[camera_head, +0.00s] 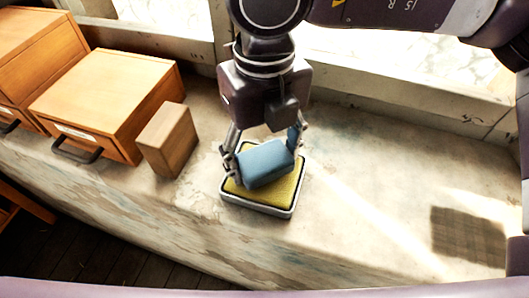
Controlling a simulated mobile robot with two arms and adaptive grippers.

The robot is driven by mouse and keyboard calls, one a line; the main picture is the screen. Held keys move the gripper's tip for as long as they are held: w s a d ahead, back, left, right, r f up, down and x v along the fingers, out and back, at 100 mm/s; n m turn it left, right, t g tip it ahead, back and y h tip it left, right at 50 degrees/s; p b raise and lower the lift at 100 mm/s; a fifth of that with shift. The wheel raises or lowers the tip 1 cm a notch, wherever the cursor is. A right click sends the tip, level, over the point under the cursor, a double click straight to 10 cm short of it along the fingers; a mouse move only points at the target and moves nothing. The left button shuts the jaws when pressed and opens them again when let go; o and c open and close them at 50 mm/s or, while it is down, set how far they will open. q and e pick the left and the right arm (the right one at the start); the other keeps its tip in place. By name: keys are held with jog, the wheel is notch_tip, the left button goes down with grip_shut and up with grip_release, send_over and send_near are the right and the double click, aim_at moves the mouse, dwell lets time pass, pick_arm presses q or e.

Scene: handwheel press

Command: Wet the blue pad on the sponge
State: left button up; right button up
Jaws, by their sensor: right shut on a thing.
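The blue pad (265,164) is held between the fingers of my right gripper (262,152), which is shut on it. The yellow sponge (282,191) lies in a pale, dark-rimmed square tray (257,207) on the ledge. The pad is directly over the sponge and covers its middle; I cannot tell whether it touches the sponge or hovers just above. The pad looks slightly tilted. My left gripper is not in view.
A wooden block (168,140) stands on the ledge left of the tray. Wooden drawer boxes (107,92) with dark handles stand farther left. The ledge (370,190) is clear to the right, with a dark shadow patch. A window frame runs along the back.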

aim_at(264, 158)
jog(key=shift+f+b, duration=0.45)
jog(key=shift+b, duration=0.15)
dwell(1.0)
jog(key=shift+s+f+b, duration=0.15)
jog(key=shift+f+b, duration=0.05)
jog(key=shift+b, duration=0.35)
dwell(1.7)
jog(key=shift+r+p, duration=1.4)
jog(key=shift+r, duration=2.25)
